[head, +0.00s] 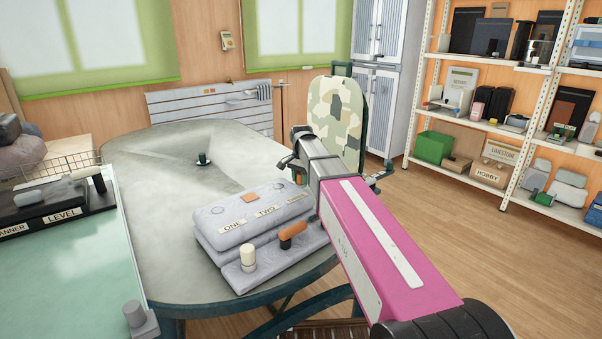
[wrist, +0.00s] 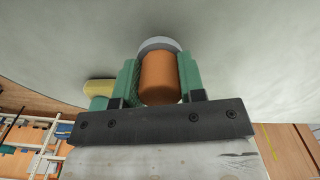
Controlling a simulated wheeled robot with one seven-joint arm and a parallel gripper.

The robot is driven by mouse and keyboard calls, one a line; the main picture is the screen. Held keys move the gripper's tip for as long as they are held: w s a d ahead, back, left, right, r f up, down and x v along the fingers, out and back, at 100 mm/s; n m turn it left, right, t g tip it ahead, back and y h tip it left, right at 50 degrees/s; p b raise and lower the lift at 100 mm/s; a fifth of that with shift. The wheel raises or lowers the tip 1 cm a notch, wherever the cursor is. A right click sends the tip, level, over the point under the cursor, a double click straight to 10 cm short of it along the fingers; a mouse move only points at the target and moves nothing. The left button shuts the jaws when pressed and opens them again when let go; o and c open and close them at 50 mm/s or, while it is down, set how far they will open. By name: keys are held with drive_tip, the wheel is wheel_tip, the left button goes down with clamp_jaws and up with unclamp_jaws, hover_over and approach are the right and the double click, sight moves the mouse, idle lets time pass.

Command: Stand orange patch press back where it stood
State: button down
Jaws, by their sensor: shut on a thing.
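In the wrist view, my gripper (head: 294,163) is shut on an orange cylinder, the orange patch press (wrist: 159,78). It sits between the two green finger pads, with a pale grey round end beyond it. A third label is partly covered. A cream peg (head: 248,257) stands on the block's lower front step. Another orange piece (head: 292,235) with a dark end leans to its right.
The block is on a grey oval table (head: 150,150). A small dark green fitting (head: 203,159) stands farther back. A camouflage-covered board (head: 339,115) rises behind my gripper. A glass-topped bench (head: 60,270) is at left. Shelves (head: 480,130) are at right.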

sight(301, 173)
drive_tip(key=shift+f, duration=0.5)
drive_tip(key=shift+f, duration=0.5)
idle(0.4)
drive_tip(key=c, duration=0.6)
unclamp_jaws()
wheel_tip(301, 173, up, 11)
drive_tip(key=shift+f, duration=0.1)
